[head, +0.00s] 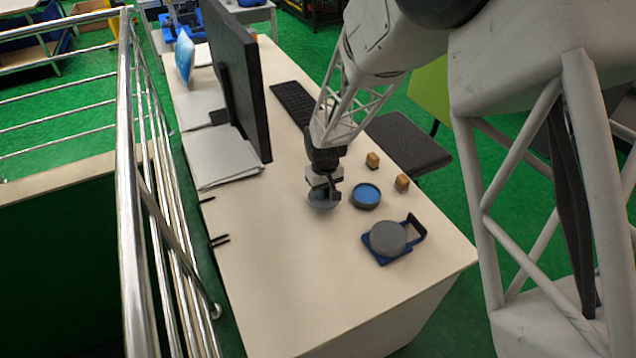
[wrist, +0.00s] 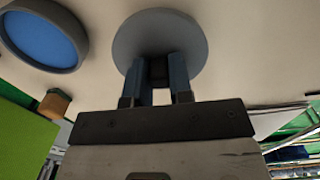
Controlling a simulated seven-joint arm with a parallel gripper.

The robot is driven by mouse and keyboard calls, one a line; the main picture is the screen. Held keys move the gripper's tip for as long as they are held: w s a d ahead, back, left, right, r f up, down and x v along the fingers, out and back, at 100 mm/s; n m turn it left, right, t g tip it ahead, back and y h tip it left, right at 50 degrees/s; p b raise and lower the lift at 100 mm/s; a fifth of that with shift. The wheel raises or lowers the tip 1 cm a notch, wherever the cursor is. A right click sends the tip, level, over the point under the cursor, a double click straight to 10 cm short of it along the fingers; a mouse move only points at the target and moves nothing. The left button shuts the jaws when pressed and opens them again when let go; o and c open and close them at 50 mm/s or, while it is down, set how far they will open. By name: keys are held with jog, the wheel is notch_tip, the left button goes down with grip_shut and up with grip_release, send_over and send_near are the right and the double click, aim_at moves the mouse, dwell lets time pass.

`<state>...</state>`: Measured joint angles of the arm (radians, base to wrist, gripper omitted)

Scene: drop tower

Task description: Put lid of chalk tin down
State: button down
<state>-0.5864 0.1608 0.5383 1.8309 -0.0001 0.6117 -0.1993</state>
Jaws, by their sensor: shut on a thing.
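My gripper (wrist: 160,75) is shut on the grey round lid (wrist: 160,27), at what looks like a small grip on its top. In the head view the lid (head: 322,202) is at or just above the table top, left of the open tin; I cannot tell whether it touches the table. The chalk tin (head: 366,204) is a round grey tin with a blue inside, standing open on the table. The tin also shows at the upper left of the wrist view (wrist: 77,60).
A grey round object (head: 388,238) sits on a blue holder (head: 408,256) nearer the table's front right. Two small wooden blocks (head: 402,183) (head: 373,160) stand beyond the tin. A monitor (head: 240,75), keyboard (head: 293,103) and papers (head: 220,158) are farther back.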

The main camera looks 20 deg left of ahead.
jog(key=w+a, duration=0.1)
jog(key=w, duration=0.1)
jog(key=w+a, duration=0.1)
jog(key=w, duration=0.1)
jog(key=w+a, duration=0.2)
jog(key=shift+w+f, duration=0.15)
jog(key=shift+f, duration=0.25)
jog(key=shift+f, duration=1.7)
jog(key=shift+f, duration=0.1)
jog(key=c, duration=1)
grip_release()
notch_tip(320, 180, up, 12)
jog(key=shift+r, duration=0.1)
